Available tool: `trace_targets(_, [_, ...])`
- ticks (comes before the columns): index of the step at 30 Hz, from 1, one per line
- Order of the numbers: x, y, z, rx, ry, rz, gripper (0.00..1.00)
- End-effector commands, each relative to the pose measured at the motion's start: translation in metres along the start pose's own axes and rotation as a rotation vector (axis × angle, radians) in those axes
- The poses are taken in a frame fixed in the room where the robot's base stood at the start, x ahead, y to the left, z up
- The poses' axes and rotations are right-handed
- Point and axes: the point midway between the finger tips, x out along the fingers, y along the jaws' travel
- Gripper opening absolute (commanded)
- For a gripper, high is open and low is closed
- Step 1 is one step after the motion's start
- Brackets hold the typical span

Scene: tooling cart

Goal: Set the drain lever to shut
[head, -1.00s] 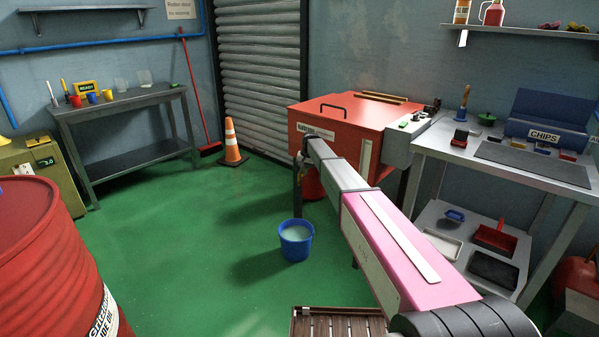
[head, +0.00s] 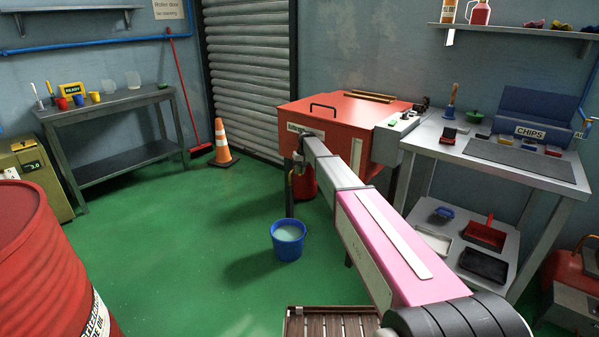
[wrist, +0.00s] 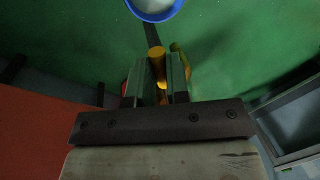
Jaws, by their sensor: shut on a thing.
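The drain lever (wrist: 156,56) shows in the wrist view as a short yellow bar, between the two dark fingers of my gripper (wrist: 159,86). My gripper is shut on it. More yellow metal shows just right of the fingers, partly hidden. The lever's full angle cannot be told. In the head view, my arm reaches to the front of the red washer tank (head: 345,108); the fingers and lever are too small and covered to make out there.
A blue bucket (head: 288,252) of pale liquid stands on the floor below the tank; it also shows in the wrist view (wrist: 170,18). A steel bench (head: 520,177) is at right, a red drum (head: 40,260) at left.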

Motion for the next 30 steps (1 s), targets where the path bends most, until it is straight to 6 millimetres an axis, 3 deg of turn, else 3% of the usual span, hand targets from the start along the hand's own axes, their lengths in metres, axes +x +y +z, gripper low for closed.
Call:
trace_targets(3, [-0.001, 0.0, 0.0, 0.001, 0.001, 0.0, 0.0])
trace_targets(4, [-0.001, 0.0, 0.0, 0.001, 0.001, 0.0, 0.19])
trace_targets(6, [-0.001, 0.0, 0.0, 0.001, 0.001, 0.0, 0.42])
trace_targets(17, [-0.004, -0.001, 0.0, 0.001, 0.001, 0.0, 0.42])
trace_targets(25, [-0.044, -0.009, 0.0, 0.0, 0.003, 0.0, 0.42])
trace_targets(30, [-0.054, -0.042, 0.019, 0.0, 0.001, 0.0, 0.42])
